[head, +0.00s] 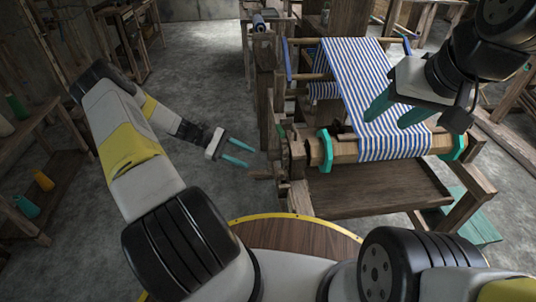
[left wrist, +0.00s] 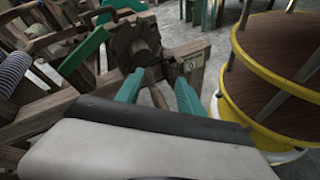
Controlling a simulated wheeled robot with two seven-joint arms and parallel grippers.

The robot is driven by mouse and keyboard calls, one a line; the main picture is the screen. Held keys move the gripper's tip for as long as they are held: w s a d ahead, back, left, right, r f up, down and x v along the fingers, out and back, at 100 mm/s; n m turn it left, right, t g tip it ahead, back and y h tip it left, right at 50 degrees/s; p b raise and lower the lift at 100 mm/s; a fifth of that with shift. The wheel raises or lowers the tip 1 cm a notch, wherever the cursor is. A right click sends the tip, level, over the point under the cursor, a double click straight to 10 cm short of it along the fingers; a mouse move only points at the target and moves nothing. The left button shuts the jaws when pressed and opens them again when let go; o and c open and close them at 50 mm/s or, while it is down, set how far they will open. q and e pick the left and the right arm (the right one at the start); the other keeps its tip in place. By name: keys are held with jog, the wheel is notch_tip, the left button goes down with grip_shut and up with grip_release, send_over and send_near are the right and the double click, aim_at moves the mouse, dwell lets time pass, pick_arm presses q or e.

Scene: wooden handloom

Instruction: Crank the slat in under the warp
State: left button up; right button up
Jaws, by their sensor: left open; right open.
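The blue-and-white striped warp (head: 350,75) runs down over the wooden front beam (head: 345,152), which has teal collars near its ends. At the beam's left end are a toothed wheel (left wrist: 140,45) and a wooden crank handle (left wrist: 155,92). My left gripper (head: 250,156) is open beside that end; in the left wrist view its fingers (left wrist: 158,82) stand either side of the handle, and contact cannot be told. My right gripper (head: 388,117) is open above the striped cloth, apparently empty. I cannot pick out the slat with certainty.
The loom's wooden frame (head: 268,90) stands close to my left gripper. A wooden board (head: 375,190) lies below the front beam. A shelf with spools (head: 25,205) is at the far left. The floor (head: 210,80) between shelf and loom is clear.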

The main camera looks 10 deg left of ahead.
aim_at(261, 173)
pick_arm(q)
notch_tip(261, 173, down, 10)
jog(key=a+n+t+h, duration=0.1)
jog(key=n+t+h, duration=0.3)
jog(key=n+t, duration=0.15)
jog(key=shift+n, duration=0.25)
jog(key=x, duration=0.7)
jog(key=shift+d+f, duration=0.15)
jog(key=shift+f, duration=0.1)
grip_shut()
dwell(0.5)
